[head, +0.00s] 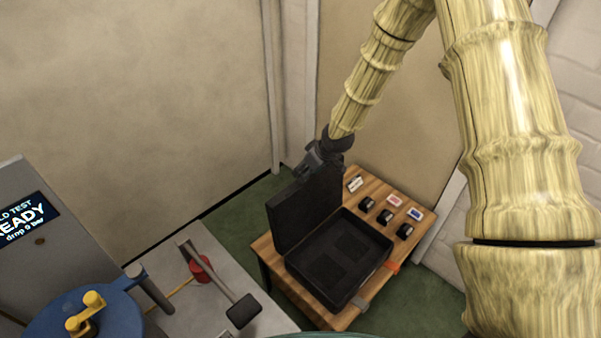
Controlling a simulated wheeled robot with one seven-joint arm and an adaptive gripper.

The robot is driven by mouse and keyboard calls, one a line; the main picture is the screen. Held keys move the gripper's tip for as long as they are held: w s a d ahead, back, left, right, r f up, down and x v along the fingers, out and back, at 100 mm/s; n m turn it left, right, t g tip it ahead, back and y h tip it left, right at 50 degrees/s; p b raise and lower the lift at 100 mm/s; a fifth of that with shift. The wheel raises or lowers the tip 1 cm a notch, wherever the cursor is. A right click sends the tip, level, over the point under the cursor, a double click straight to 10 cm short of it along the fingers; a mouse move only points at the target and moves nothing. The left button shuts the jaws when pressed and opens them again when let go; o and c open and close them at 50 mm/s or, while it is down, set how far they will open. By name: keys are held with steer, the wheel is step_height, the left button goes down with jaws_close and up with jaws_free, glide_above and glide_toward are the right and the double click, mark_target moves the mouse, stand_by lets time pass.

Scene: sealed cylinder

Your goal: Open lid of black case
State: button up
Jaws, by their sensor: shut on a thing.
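The black case (345,258) sits on a small wooden table (391,189). Its lid (302,213) stands raised, roughly upright, along the left side of the case. The inside of the case is in view and looks empty, with darker rectangular patches on its floor. My gripper (313,163) is at the top edge of the raised lid and is shut on it. The fingertips are small and partly hidden against the dark lid.
Several small black items (385,216) and coloured labels (416,214) lie on the table right of the case. A grey bench holds a black-ended lever (243,310) and a blue round part (90,312) with a yellow handle. Walls stand close behind the table.

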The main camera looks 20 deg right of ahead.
steer(key=shift+s+f, duration=0.4)
steer(key=shift+f, duration=0.2)
steer(key=o, duration=1.3)
steer(key=shift+o, duration=0.7)
steer(key=shift+w, duration=0.3)
steer(key=shift+r, duration=0.1)
steer(key=shift+w+r, duration=0.1)
steer(key=shift+d+r, duration=0.1)
steer(key=shift+r, duration=0.3)
steer(key=v, duration=1.1)
steer(key=shift+c, duration=0.2)
